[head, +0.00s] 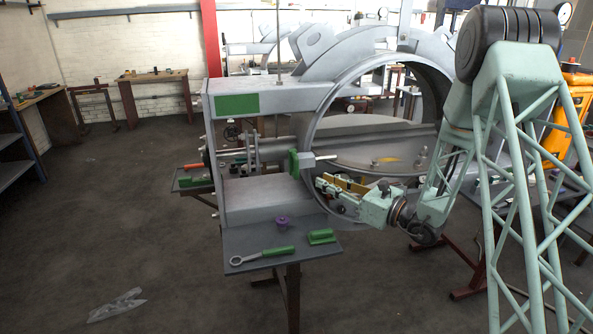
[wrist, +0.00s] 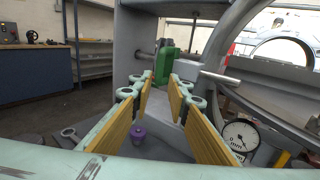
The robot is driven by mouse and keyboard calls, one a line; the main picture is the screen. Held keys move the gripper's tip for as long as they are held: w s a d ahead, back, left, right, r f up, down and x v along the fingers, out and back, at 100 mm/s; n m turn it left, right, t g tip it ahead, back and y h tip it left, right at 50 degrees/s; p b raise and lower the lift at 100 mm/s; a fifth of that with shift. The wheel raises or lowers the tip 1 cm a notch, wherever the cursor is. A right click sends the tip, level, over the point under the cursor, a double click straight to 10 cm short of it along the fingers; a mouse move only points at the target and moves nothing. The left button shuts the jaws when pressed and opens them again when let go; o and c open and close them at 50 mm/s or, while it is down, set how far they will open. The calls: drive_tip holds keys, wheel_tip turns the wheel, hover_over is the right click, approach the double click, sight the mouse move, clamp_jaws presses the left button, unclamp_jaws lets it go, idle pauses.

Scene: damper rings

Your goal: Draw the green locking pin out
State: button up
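A green block-like piece (head: 293,163), which looks like the locking pin's head, stands at the left edge of the large grey ring (head: 313,112). A pale rod (head: 324,158) sticks out to its right. In the wrist view the green piece (wrist: 165,62) stands upright beyond my fingertips, with the pale rod (wrist: 188,70) beside it. My gripper (head: 322,182) is inside the ring opening, a little below and right of the green piece. In the wrist view its two yellow-padded fingers (wrist: 161,88) are apart, with nothing between them.
A grey shelf (head: 237,241) at the front holds a purple knob (head: 281,223), a green block (head: 320,236) and a green-handled ring wrench (head: 264,256). A dial gauge (wrist: 240,135) is close to the right finger. Open floor lies left.

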sight(297, 174)
drive_tip(key=shift+b+x, duration=0.6)
drive_tip(key=shift+x, duration=6.15)
clamp_jaws()
